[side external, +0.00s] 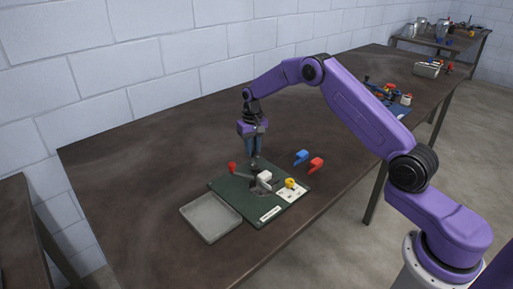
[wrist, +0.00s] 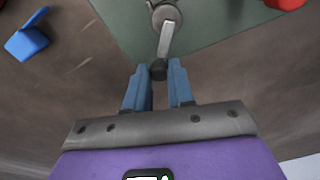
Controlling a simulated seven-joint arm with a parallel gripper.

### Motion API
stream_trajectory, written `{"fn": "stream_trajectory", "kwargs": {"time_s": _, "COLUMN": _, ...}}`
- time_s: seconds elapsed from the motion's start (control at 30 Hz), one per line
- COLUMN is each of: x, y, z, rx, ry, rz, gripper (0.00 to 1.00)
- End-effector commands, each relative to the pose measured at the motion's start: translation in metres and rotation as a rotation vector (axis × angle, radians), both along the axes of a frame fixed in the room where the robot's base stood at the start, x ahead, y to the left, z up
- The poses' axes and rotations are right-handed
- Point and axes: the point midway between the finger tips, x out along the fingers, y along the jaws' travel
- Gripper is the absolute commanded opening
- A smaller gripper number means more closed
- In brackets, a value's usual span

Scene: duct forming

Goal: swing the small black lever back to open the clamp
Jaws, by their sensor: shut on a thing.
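The small lever shows in the wrist view as a light grey arm (wrist: 166,38) running from a round grey pivot (wrist: 165,14) to a black knob (wrist: 158,70). My gripper (wrist: 158,68) has its two blue fingers on either side of the black knob and is shut on it. In the side view my gripper (side external: 254,153) points straight down at the back part of the dark green board (side external: 232,185). The lever and knob are too small there to make out clearly. The clamp is mostly cut off in the wrist view.
On the board are a red-knobbed handle (side external: 232,168), a white block (side external: 264,176) and a white plate (side external: 283,195) with a yellow knob (side external: 290,183). A grey tray (side external: 209,219) lies to the left. A blue piece (side external: 301,156) and a red piece (side external: 316,165) lie right of the board.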

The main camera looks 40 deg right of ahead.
Motion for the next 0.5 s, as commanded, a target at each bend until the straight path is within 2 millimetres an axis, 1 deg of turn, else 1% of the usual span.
{"fn": "stream_trajectory", "kwargs": {"time_s": 0.03, "x": 0.003, "y": 0.004, "z": 0.001, "rx": 0.001, "ry": -0.005, "rz": 0.045, "gripper": 0.0}}
{"fn": "stream_trajectory", "kwargs": {"time_s": 0.2, "x": 0.007, "y": 0.011, "z": 0.001, "rx": 0.0, "ry": -0.007, "rz": 0.206, "gripper": 0.0}}
{"fn": "stream_trajectory", "kwargs": {"time_s": 0.5, "x": 0.011, "y": 0.023, "z": 0.001, "rx": 0.001, "ry": -0.007, "rz": 0.461, "gripper": 0.0}}
